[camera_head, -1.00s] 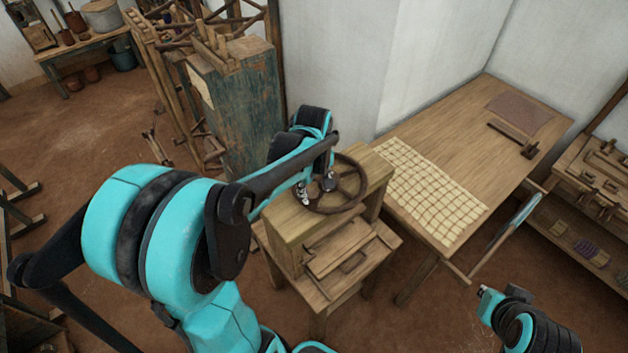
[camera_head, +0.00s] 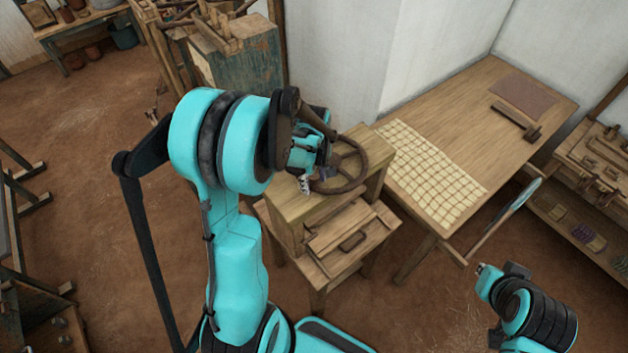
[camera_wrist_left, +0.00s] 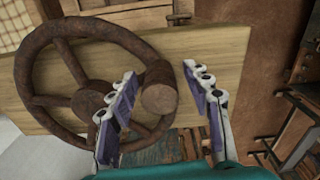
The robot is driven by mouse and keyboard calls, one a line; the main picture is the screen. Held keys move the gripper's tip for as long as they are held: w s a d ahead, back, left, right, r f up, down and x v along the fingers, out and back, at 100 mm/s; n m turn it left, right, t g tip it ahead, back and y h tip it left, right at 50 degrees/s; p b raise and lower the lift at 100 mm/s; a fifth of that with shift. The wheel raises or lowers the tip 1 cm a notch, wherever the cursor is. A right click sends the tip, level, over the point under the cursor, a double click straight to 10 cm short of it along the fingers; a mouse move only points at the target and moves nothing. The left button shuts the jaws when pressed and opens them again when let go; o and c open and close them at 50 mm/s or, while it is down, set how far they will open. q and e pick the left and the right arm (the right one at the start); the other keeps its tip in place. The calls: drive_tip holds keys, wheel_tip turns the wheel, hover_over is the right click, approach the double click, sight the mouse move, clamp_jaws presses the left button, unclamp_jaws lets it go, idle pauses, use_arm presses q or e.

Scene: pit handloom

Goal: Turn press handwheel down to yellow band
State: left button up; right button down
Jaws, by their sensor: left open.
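The press handwheel (camera_head: 364,166) is a dark, rust-brown spoked wheel lying flat on top of the wooden press (camera_head: 290,214). In the left wrist view the handwheel (camera_wrist_left: 32,62) shows its rim, spokes and a stubby round handle knob (camera_wrist_left: 159,88). My left gripper (camera_head: 305,184) is at the near-left side of the wheel. In the left wrist view the left gripper (camera_wrist_left: 160,85) is open, with the knob between or just beyond its fingers; contact cannot be told. My right gripper (camera_head: 480,268) is low at the right, away from the press. No yellow band can be made out.
A wooden table (camera_head: 470,120) with a gridded cream sheet (camera_head: 430,180) stands right of the press, against the white wall. A green cabinet (camera_head: 245,75) stands behind. The brown floor (camera_head: 90,130) at left is mostly clear.

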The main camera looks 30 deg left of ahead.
use_arm(q)
clamp_jaws()
drive_tip(key=shift+a, duration=0.2)
drive_tip(key=shift+a+f+m+b, duration=0.1)
drive_tip(key=shift+a+m+b, duration=0.55)
drive_tip(key=shift+m, duration=0.25)
drive_tip(key=a+m+b, duration=0.1)
drive_tip(key=a+m, duration=0.1)
drive_tip(key=w+a+m+b, duration=0.1)
drive_tip(key=a+m, duration=0.1)
drive_tip(key=w+a+m+b, duration=0.1)
drive_tip(key=a+m, duration=0.1)
drive_tip(key=shift+w, duration=0.2)
drive_tip(key=w+a+m, duration=0.1)
drive_tip(key=m, duration=0.1)
drive_tip(key=w+a+m+b, duration=0.1)
drive_tip(key=w+m, duration=0.1)
drive_tip(key=w+a+m+b, duration=0.1)
drive_tip(key=w+m, duration=0.1)
drive_tip(key=shift+a, duration=0.3)
drive_tip(key=shift+w+a+m+b, duration=0.2)
drive_tip(key=shift+w+m, duration=0.75)
drive_tip(key=shift+m, duration=0.15)
drive_tip(key=shift+w+a+m+b, duration=0.15)
drive_tip(key=shift+w+a+m, duration=0.05)
drive_tip(key=shift+w+m, duration=0.85)
drive_tip(key=shift+s, duration=0.1)
